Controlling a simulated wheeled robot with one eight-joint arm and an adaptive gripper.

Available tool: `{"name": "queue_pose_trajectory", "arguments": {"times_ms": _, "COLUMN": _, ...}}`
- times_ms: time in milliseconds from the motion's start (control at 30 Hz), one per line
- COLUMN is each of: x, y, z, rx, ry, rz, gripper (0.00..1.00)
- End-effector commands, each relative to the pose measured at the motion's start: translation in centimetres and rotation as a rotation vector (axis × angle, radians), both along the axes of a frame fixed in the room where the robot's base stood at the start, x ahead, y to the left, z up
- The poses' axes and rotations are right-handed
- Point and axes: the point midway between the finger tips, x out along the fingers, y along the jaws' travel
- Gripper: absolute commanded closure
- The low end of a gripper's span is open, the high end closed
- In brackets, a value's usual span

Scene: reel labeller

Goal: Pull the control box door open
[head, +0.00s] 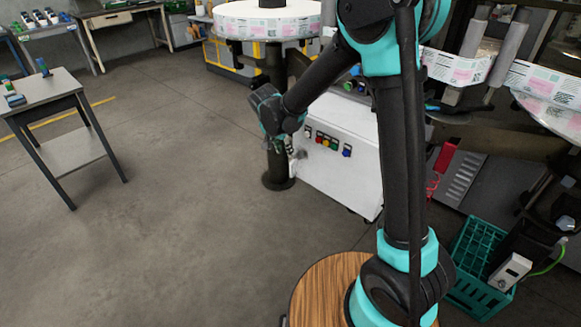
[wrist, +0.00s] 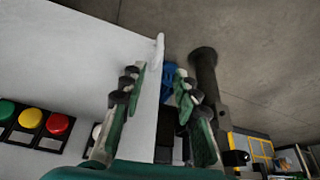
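The white control box (head: 345,180) stands on the floor in the head view, with coloured buttons (head: 327,143) on its front. In the wrist view its white panel (wrist: 85,60) fills the left side, with green, yellow and red buttons (wrist: 32,118). A pale upright piece (wrist: 159,48) shows at the panel's far edge, between the finger directions. My gripper (head: 290,148) is at the box's left edge. In the wrist view my gripper (wrist: 158,75) is open, one finger over the panel, the other past its edge. I see no clear contact. No door gap is visible.
A dark post (head: 276,130) with a round base stands just left of the box; it also shows in the wrist view (wrist: 205,72). A green crate (head: 478,265) sits at the lower right. A small table (head: 60,95) stands far left. The floor between is clear.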

Motion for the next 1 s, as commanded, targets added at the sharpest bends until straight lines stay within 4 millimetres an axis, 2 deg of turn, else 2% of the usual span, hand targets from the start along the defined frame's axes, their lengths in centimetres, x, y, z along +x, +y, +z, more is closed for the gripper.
{"name": "queue_pose_trajectory", "arguments": {"times_ms": 200, "x": 1.5, "y": -0.8, "z": -3.9, "rx": 0.0, "ry": 0.0, "rz": -0.001, "gripper": 0.69}}
{"name": "queue_pose_trajectory", "arguments": {"times_ms": 600, "x": 3.8, "y": -1.9, "z": -10.1, "rx": 0.001, "ry": 0.0, "rz": 0.0, "gripper": 0.69}}
{"name": "queue_pose_trajectory", "arguments": {"times_ms": 800, "x": 4.5, "y": -2.2, "z": -11.9, "rx": 0.0, "ry": 0.0, "rz": 0.0, "gripper": 0.69}}
{"name": "queue_pose_trajectory", "arguments": {"times_ms": 1000, "x": 4.6, "y": -2.4, "z": -12.4, "rx": 0.0, "ry": 0.0, "rz": 0.001, "gripper": 0.69}}
